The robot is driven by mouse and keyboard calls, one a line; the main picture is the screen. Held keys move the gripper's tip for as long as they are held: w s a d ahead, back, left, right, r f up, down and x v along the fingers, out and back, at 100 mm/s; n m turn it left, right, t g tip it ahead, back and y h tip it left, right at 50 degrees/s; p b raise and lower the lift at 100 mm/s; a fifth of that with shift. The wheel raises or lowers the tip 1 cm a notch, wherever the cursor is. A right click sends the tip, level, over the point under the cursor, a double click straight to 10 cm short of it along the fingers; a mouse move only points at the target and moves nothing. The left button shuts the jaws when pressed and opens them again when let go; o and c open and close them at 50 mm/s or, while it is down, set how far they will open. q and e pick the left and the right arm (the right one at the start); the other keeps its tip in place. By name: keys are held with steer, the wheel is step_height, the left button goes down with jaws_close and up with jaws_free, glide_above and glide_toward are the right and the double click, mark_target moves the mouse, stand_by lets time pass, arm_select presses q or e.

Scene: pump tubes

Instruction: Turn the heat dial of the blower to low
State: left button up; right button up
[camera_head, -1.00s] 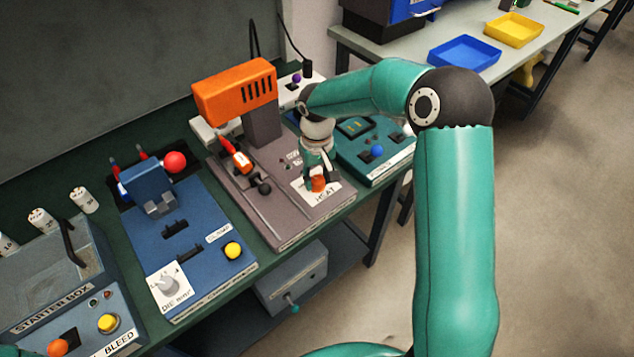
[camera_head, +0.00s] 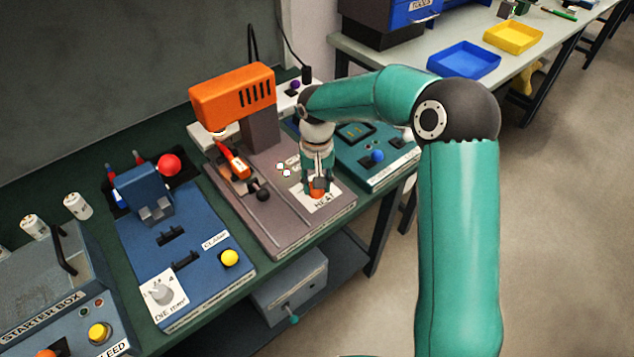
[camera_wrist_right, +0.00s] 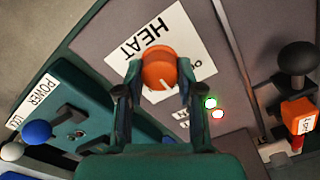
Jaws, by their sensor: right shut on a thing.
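The blower has an orange housing (camera_head: 232,96) above a mauve-grey base plate (camera_head: 283,228). Its orange heat dial (camera_head: 317,193) sits on a white HEAT label (camera_head: 326,202) near the plate's right end. The dial also shows in the right wrist view (camera_wrist_right: 159,66), with a white pointer line on the side towards my gripper. My right gripper (camera_wrist_right: 160,73) is shut on the dial, one finger on each side. In the head view, my right gripper (camera_head: 317,184) comes down on it from above. Most of the scale lettering is hidden or unreadable. My left gripper is out of view.
Beside the dial are two small lamps, green (camera_wrist_right: 210,103) and red (camera_wrist_right: 218,114). A black knob (camera_wrist_right: 298,57) and an orange-red slider piece (camera_wrist_right: 300,113) stand on the same plate. A teal POWER box (camera_head: 372,155) is close on the right, a blue clamp unit (camera_head: 190,250) on the left.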

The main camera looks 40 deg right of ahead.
steer(key=o, duration=1.2)
steer(key=shift+c, duration=0.2)
step_height(320, 180, up, 12)
